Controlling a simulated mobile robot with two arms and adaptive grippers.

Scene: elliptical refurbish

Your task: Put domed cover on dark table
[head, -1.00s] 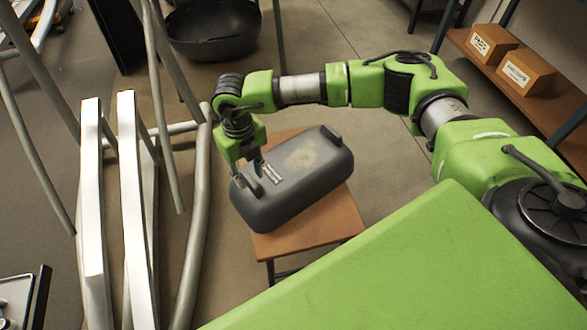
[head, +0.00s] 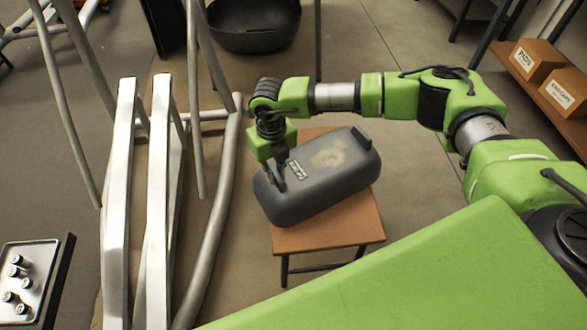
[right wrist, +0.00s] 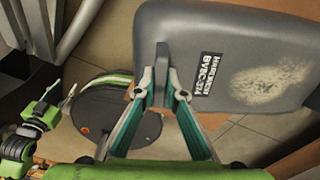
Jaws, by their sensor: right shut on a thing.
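The domed cover (head: 330,175) is a dark grey rounded shell with a label, a pale worn patch and a raised tab at each end. It is on or just above a small orange-brown table (head: 345,228); I cannot tell if they touch. My right gripper (head: 280,177) is shut on the cover's near-left tab. The right wrist view shows its fingers (right wrist: 163,85) on both sides of the tab, with the cover (right wrist: 225,50) to the right. What looks like my left gripper (right wrist: 58,100) shows small at that view's left. I cannot make out a dark table.
Pale metal rails (head: 158,190) and bent grey tubes stand left of the cover. A tray (head: 30,280) with several small cylinders is at lower left. A dark basin (head: 255,28) is at the back. Boxes (head: 537,60) sit on a shelf at right.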

